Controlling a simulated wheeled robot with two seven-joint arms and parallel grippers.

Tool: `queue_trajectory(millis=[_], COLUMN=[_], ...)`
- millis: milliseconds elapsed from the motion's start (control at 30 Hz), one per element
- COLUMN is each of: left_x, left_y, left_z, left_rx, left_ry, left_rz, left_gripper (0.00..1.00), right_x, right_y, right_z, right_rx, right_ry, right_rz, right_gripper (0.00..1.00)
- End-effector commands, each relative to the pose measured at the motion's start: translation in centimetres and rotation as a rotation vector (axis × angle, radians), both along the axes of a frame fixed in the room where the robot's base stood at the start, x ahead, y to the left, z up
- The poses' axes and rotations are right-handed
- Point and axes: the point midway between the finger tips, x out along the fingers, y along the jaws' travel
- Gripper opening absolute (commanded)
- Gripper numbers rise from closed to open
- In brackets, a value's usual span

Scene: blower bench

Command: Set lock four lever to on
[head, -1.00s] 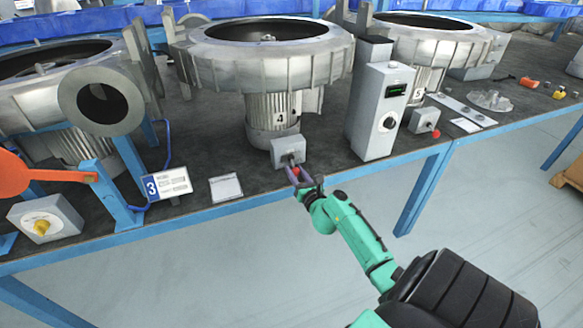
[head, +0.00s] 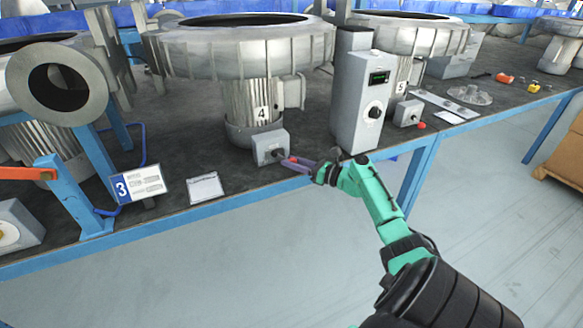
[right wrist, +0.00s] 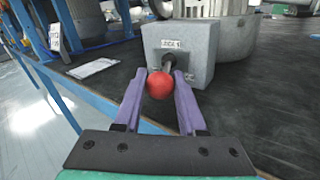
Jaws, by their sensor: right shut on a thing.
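The lock four box (head: 270,148) is a small grey box at the foot of the blower marked 4 (head: 262,100). Its short dark lever (right wrist: 168,63) sticks out from the front and ends in a red ball knob (head: 293,159). In the head view the lever points right and slightly toward the front. My right gripper (head: 291,162) reaches in from the right, its purple fingers closed around the lever at the knob. In the right wrist view the red knob (right wrist: 160,85) sits between the fingers, below the box's label. My left gripper is not in view.
A tall grey control cabinet (head: 360,100) stands close to the right of the box, near my right wrist. A white card (head: 205,189) and the blue number 3 sign (head: 138,183) are to the left. The blue bench edge (head: 170,231) runs along the front, with open floor beyond.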

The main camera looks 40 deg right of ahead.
Motion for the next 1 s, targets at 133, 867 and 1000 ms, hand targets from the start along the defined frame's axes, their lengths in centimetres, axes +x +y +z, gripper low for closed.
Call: queue_trajectory(millis=[133, 867, 1000], left_x=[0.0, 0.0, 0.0], left_y=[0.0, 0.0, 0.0], left_z=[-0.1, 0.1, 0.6], left_rx=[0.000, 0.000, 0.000], left_ry=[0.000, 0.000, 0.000], left_rz=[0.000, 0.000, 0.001], left_gripper=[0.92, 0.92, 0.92], right_x=[0.0, -0.7, -3.2], right_y=[-0.1, -0.3, -1.0], right_z=[0.1, 0.1, 0.1], right_rx=[0.000, 0.000, -0.001], right_ry=[0.000, 0.001, 0.002], right_rz=[0.002, 0.002, 0.001], right_gripper=[0.00, 0.70, 0.70])
